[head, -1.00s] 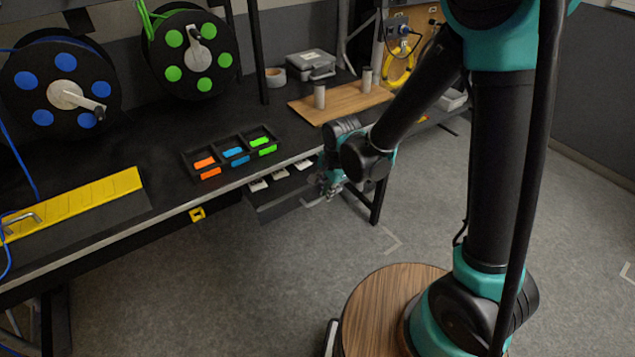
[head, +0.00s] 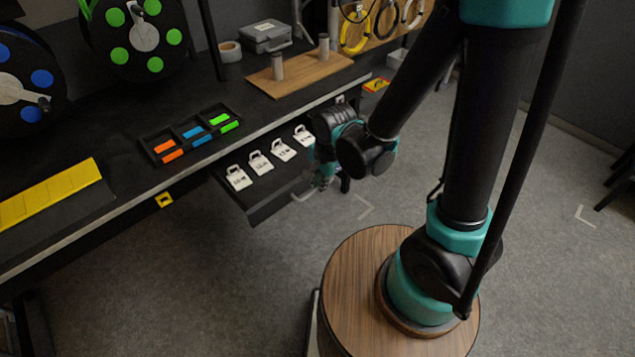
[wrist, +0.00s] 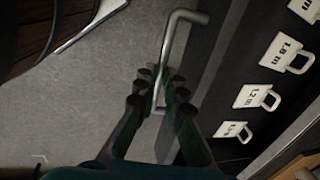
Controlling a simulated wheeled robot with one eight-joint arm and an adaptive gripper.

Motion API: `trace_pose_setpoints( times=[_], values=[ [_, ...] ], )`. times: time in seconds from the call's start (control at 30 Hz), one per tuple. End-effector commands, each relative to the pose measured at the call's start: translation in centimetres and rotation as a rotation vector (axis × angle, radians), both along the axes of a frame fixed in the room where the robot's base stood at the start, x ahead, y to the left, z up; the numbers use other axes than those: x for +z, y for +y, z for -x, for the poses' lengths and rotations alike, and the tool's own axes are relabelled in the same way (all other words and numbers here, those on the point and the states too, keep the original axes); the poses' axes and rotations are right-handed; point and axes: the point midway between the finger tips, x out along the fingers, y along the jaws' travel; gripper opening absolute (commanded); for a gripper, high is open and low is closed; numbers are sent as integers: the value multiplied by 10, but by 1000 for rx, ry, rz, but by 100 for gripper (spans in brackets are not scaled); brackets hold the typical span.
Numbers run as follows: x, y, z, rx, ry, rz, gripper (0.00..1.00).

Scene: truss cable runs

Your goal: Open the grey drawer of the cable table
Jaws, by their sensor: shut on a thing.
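The drawer (head: 262,211) of the cable table (head: 130,203) stands well out from under the tabletop. Its inside is dark, and several white tags with loops lie in it. In the wrist view the drawer front (wrist: 220,62) runs along the right, with a grey bar handle (wrist: 168,60) on its outer side. My gripper (head: 322,180) is at the drawer's front; in the wrist view my gripper (wrist: 160,100) has its fingers closed around the handle bar.
On the tabletop are an orange, blue and green marker tray (head: 190,133), a wooden board (head: 300,75) with two grey posts, a grey case (head: 266,37) and cable reels (head: 140,35). The grey floor (head: 220,290) in front of the table is clear.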

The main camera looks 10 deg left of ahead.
Motion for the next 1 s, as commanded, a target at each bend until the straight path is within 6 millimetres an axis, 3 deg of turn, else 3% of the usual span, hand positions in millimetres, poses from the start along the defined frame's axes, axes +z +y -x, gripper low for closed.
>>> trace_pose_setpoints(
  times=[0.1, 0.13, 0.2, 0.63, 1.0],
  values=[
    [0, 0, 0, 0, -1, 1, 0],
    [0, 0, 0, 0, -1, 1, 13],
    [0, 0, 0, 0, -1, 1, 19],
    [5, -1, 1, 0, 0, 0, 19],
    [39, -6, 5, 0, 0, 0, 19]
  ],
)
